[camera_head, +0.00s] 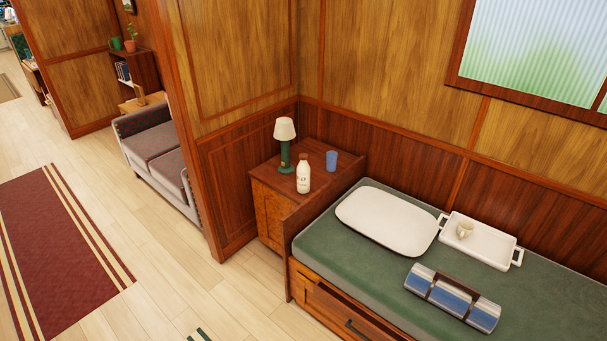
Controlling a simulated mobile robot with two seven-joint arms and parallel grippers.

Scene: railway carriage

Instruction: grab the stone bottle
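A pale cream bottle with a dark mark on its front (303,175) stands upright on the small wooden cabinet (270,179). It is near the front edge of the cabinet top and is the only bottle in view. Whether it is stone cannot be told. A green lamp with a cream shade (285,146) stands just behind it to the left. A blue cup (331,161) stands behind it to the right. Neither of my grippers shows in the head view.
A bunk with a green mattress (335,243) adjoins the cabinet. On it lie a white pillow (387,222), a white tray (491,245) with a mug (464,230), and a rolled blanket (453,296). Open wooden floor (165,275) lies left of the bunk, with a red rug (55,248).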

